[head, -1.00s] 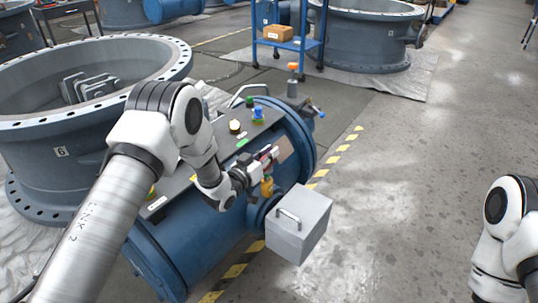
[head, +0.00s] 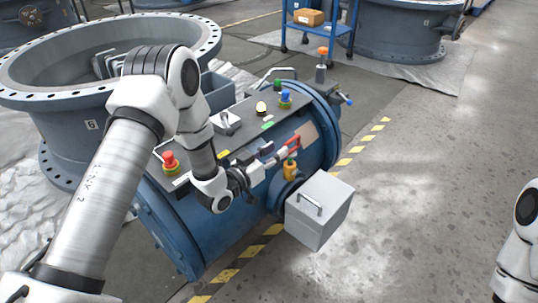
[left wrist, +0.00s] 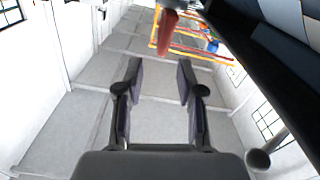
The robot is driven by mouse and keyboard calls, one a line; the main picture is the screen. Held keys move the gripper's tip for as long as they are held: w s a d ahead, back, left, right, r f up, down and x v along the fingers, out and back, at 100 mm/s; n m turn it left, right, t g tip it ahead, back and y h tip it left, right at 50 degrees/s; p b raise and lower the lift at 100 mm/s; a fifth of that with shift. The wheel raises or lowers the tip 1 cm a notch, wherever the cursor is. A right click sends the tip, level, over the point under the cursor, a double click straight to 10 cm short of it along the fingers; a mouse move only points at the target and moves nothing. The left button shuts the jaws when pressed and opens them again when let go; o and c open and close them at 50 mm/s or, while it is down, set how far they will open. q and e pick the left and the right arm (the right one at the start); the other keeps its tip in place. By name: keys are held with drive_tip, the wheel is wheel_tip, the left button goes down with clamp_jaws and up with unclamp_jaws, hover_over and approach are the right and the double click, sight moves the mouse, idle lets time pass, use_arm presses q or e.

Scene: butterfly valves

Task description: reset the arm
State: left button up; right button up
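My left gripper (head: 262,160) reaches over the front side of the blue valve body (head: 205,240), in the head view. In the left wrist view its two fingers (left wrist: 158,72) stand apart with nothing between them. A red handle (head: 290,144) is just beyond the fingers in the head view. A red piece (left wrist: 167,32) shows past the fingertips in the left wrist view; I cannot tell whether anything touches it. My right arm shows at the right edge of the head view, but its gripper is out of view.
A dark panel on the body carries a red button (head: 170,161), a lever switch (head: 228,121) and coloured knobs. A grey box (head: 319,212) with a handle juts out at front right. A large flanged ring (head: 95,125) stands left. The floor at right is clear.

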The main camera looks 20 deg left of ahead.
use_arm(q)
drive_tip(key=v, duration=0.2)
drive_tip(key=shift+s+a, duration=0.1)
drive_tip(key=shift+s, duration=0.3)
drive_tip(key=s+d+f+n+g+y, duration=0.15)
drive_tip(key=s+f+g+y, duration=0.25)
drive_tip(key=s+f+g, duration=1.25)
drive_tip(key=s+a+f+y, duration=0.1)
drive_tip(key=s+f, duration=0.3)
drive_tip(key=s, duration=0.5)
drive_tip(key=s+a+f+y, duration=0.1)
drive_tip(key=s+f, duration=0.3)
drive_tip(key=s, duration=0.4)
wheel_tip(320, 180, up, 31)
drive_tip(key=s+p, duration=0.2)
drive_tip(key=p, duration=2.9)
drive_tip(key=shift+a+n, duration=0.25)
drive_tip(key=shift+n, duration=0.1)
